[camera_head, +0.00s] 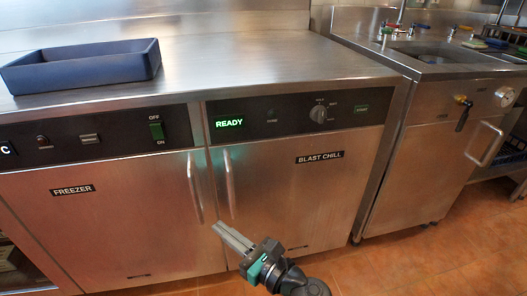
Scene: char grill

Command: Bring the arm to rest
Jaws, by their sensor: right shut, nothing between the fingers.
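My right gripper (236,240) is in the lower middle of the head view, with its grey fingers together and nothing held. Its dark wrist and teal part come in from the bottom edge. The fingers point up and left, in front of the lower part of the blast chill door (290,200). I cannot tell from this view whether they touch it. My left gripper is not in view.
A steel counter (250,75) bears a blue tray (80,82) at left. Below are the freezer door (100,225), two upright handles and a panel with a green READY display (229,123). A sink unit (430,150) stands right. Tiled floor (420,265) is clear at lower right.

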